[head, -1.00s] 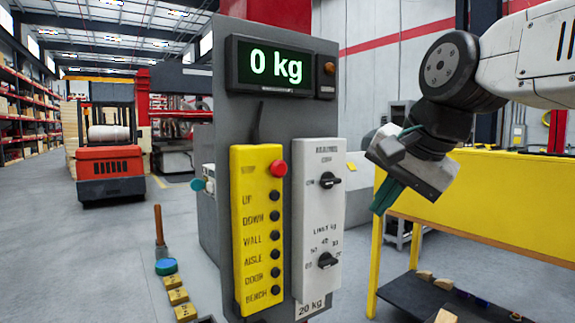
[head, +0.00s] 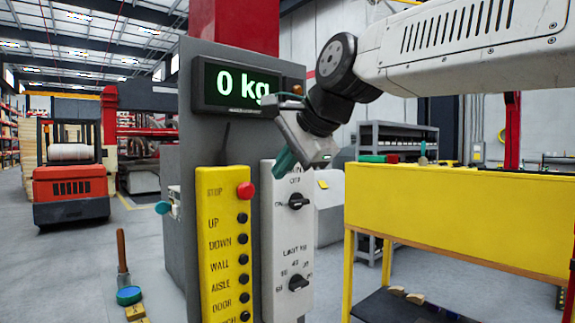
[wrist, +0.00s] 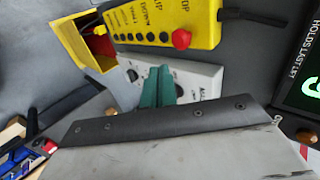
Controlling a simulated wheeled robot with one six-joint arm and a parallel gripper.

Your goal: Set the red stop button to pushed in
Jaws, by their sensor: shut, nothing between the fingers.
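The red stop button (head: 245,190) is at the top right of the yellow control box (head: 222,270), beside the word STOP. It stands out from the box face. In the wrist view the red button (wrist: 181,39) shows near the top centre on the yellow box (wrist: 160,15). My gripper (head: 284,160) is in front of the top of the white selector panel, up and to the right of the button, apart from it. Its teal fingers are together with nothing between them; they also show in the wrist view (wrist: 157,88), over the white panel and below the button.
The white panel (head: 286,240) with two black knobs is right of the yellow box. A display (head: 240,85) reading 0 kg is above. Several black buttons run down the yellow box. A yellow bench (head: 460,205) stands at right.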

